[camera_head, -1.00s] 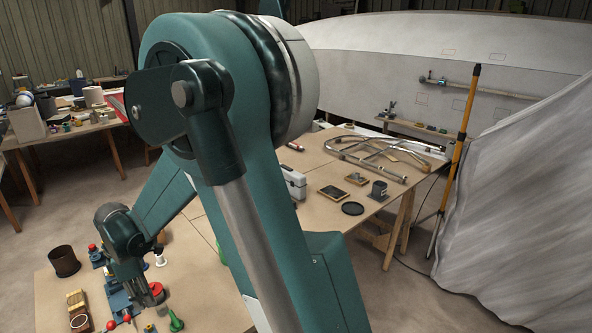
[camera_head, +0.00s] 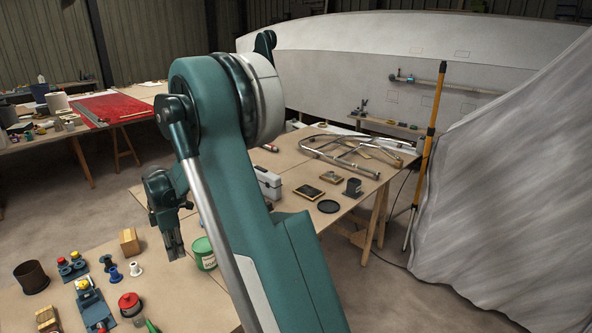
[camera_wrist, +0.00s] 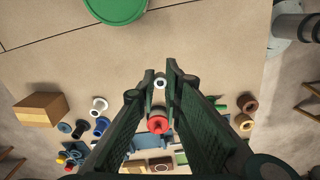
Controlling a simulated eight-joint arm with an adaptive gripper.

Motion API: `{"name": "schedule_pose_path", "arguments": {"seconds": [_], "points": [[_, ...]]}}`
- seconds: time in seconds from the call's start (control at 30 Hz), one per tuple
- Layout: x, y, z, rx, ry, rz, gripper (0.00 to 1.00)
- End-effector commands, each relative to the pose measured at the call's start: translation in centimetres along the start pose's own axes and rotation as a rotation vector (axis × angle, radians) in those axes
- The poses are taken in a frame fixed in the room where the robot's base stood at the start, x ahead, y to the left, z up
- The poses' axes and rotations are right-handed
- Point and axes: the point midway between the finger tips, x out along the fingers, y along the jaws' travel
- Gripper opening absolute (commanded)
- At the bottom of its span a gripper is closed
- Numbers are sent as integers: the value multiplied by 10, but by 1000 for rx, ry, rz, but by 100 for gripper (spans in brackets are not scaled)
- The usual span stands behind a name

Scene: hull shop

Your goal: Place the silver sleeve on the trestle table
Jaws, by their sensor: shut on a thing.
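My gripper (camera_head: 174,252) hangs above the near wooden table (camera_head: 181,305), left of a green tub. In the wrist view its fingertips (camera_wrist: 161,76) close on a small pale ring, the silver sleeve (camera_wrist: 160,84), seen end-on. The sleeve is too small or hidden to make out in the head view. The tabletop below the gripper looks some way down. A second wooden table on trestle legs (camera_head: 338,217) stands beyond my arm; my arm covers part of it. I cannot tell which table is the named one.
The far table holds a bent tube frame (camera_head: 350,150), a white toolbox (camera_head: 268,183) and a black round dish (camera_head: 328,206). The near table has a green tub (camera_head: 204,254), a wooden block (camera_head: 129,242), a red-lidded jar (camera_head: 130,304) and several small parts. A yellow pole (camera_head: 432,130) stands right.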

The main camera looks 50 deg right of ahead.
Motion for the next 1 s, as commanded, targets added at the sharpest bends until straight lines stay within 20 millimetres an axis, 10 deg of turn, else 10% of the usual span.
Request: {"name": "schedule_pose_path", "arguments": {"seconds": [1.0], "points": [[3,81,300,-3,2,-1,2]]}}
